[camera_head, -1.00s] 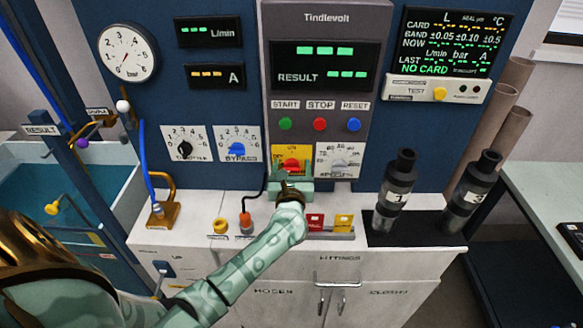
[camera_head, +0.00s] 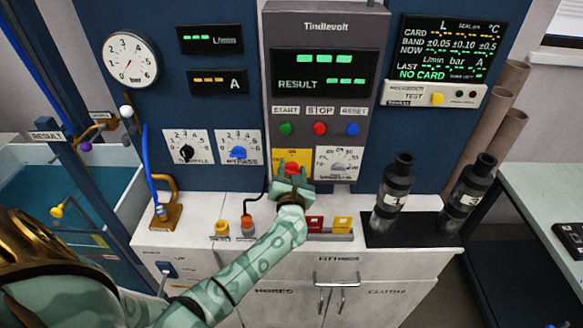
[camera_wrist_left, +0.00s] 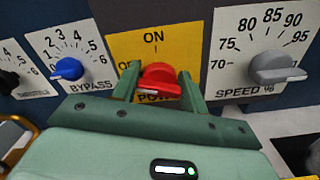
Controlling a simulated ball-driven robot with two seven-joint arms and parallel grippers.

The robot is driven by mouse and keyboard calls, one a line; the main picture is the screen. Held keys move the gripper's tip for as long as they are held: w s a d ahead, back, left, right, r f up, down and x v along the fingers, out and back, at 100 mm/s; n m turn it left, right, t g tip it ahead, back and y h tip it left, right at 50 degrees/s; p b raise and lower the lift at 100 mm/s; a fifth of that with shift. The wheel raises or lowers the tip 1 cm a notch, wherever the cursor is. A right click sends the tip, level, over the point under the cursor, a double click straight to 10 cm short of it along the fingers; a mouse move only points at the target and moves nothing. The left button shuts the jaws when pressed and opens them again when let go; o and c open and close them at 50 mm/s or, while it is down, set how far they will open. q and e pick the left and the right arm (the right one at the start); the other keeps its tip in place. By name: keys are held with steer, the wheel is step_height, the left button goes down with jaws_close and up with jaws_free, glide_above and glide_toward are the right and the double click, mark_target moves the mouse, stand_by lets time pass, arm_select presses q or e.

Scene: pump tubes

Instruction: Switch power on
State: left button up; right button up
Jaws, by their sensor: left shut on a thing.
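The red power knob (camera_wrist_left: 158,78) sits on a yellow plate (camera_wrist_left: 178,47) marked ON at the top, with a partly covered OFF at the left. My left gripper (camera_wrist_left: 160,88) has a finger on each side of the knob and is shut on it. The knob's bar lies nearly level in the wrist view, its white mark toward the lower right. In the head view the left gripper (camera_head: 293,178) reaches the yellow plate (camera_head: 292,155) from below and partly covers the knob. The right gripper is in neither view.
The blue bypass knob (camera_wrist_left: 68,68) is left of the plate and the grey speed knob (camera_wrist_left: 275,67) right of it. Start, stop and reset buttons are above.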

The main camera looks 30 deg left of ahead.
arm_select(q)
steer(key=m+p, duration=0.1)
steer(key=m, duration=0.2)
steer(key=shift+m+p, duration=0.3)
steer(key=shift+p, duration=0.1)
steer(key=m+p, duration=0.1)
steer(key=m, duration=0.2)
steer(key=shift+d+m+p, duration=0.1)
steer(key=shift+m+p, duration=0.2)
steer(key=m+p, duration=0.1)
steer(key=m, duration=0.2)
steer(key=shift+f+m, duration=0.15)
steer(key=shift+m, duration=0.15)
steer(key=shift+f+m+p, duration=0.1)
steer(key=shift+m+p, duration=0.55)
steer(key=shift+m, duration=0.75)
steer(key=o, duration=1)
